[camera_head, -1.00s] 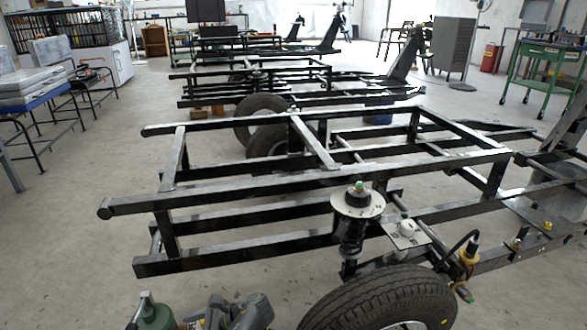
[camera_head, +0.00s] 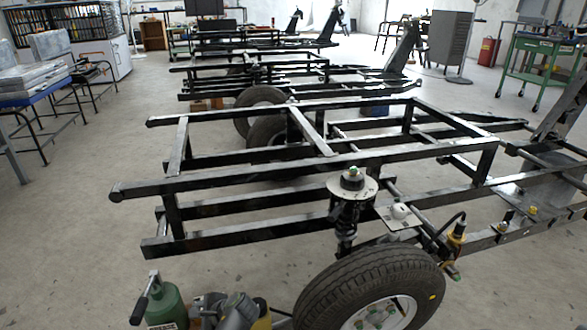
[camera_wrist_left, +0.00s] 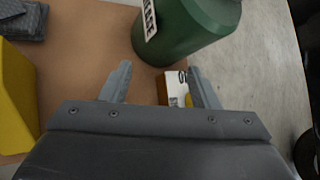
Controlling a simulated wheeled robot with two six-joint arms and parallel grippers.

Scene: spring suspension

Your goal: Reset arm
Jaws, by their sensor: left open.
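In the left wrist view my left gripper (camera_wrist_left: 160,84) is open, its two grey fingers apart. It points over a brown surface (camera_wrist_left: 95,55) with a green canister (camera_wrist_left: 190,28) beyond the fingertips. A small white and orange box (camera_wrist_left: 176,88) shows beside the right finger, partly hidden by it; I see nothing clamped. In the head view the spring strut (camera_head: 347,215), with a round pale top plate, stands upright at the black frame (camera_head: 235,184).
A tyre (camera_head: 372,285) stands at the bottom below the strut. A yellow object (camera_wrist_left: 15,95) is at the left wrist view's edge. More frames stand behind; floor at left (camera_head: 75,220) is clear.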

